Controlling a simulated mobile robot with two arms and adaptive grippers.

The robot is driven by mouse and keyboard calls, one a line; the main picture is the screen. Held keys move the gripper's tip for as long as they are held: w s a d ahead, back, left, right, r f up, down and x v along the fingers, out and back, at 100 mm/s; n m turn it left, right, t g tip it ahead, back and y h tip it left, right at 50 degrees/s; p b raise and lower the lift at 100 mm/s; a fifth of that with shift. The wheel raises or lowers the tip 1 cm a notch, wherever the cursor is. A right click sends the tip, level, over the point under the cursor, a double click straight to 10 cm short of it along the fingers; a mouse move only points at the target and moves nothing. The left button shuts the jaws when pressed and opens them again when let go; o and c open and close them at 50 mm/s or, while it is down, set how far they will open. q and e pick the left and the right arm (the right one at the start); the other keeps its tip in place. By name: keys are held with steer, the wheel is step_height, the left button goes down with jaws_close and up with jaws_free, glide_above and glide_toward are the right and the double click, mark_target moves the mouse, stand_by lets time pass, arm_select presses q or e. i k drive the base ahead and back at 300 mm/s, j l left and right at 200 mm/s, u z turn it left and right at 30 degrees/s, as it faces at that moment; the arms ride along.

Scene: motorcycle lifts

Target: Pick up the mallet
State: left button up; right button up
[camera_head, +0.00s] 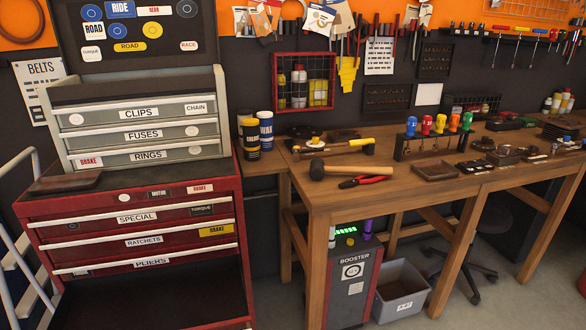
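A mallet (350,170) with a thick black head and a light wooden handle lies on the wooden workbench (330,195), near its front left part. Its head points left and its handle points right. A hammer (345,146) with a yellow handle lies behind it, apart from it. Neither of my grippers is in view.
Red-handled pliers (363,181) lie just in front of the mallet. A brown tray (435,170) and a rack of colored-handled tools (430,145) are to its right. A red tool cabinet (140,240) stands left. A grey bin (400,290) sits under the bench.

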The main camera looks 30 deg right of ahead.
mark_target(317, 167)
steer(key=l+u, duration=0.45)
steer(key=l, duration=0.3)
steer(key=k+l+u, duration=0.1)
steer(key=l+u, duration=0.35)
steer(key=l, duration=0.25)
